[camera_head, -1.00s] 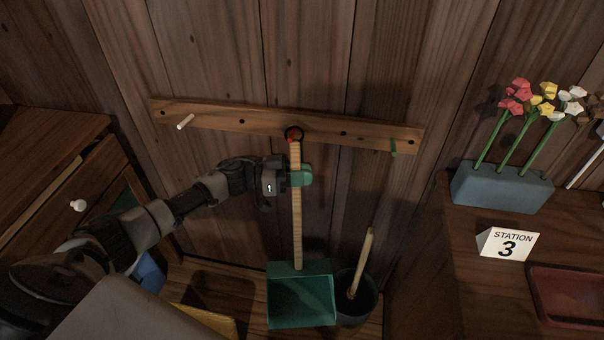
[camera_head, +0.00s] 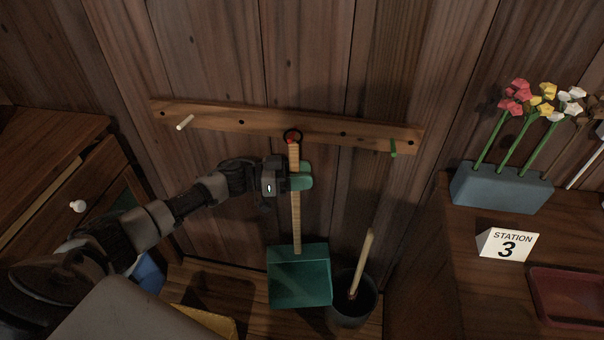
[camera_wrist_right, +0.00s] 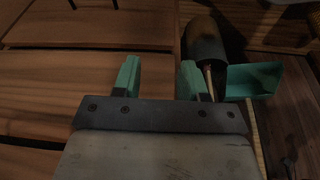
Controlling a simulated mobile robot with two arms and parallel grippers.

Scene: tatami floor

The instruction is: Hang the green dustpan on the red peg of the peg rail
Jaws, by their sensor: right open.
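The green dustpan (camera_head: 300,278) hangs upright in front of the wall, pan down, with a long wooden handle and a dark ring at the top. My left gripper (camera_head: 300,178) is shut on the upper handle. The ring overlaps the red peg (camera_head: 291,141) on the wooden peg rail (camera_head: 235,124); I cannot tell whether it is around the peg or only in front of it. In the right wrist view the dustpan (camera_wrist_right: 255,80) shows at the right. My right gripper (camera_wrist_right: 160,78) is open and empty there, apart from the dustpan.
A white peg (camera_head: 185,122) and a green peg (camera_head: 393,148) stick out left and right on the rail. A dark bucket (camera_head: 354,300) with a wooden stick stands right of the pan. A drawer cabinet is at left; a cabinet with a flower block (camera_head: 502,188) and station sign (camera_head: 508,243) is at right.

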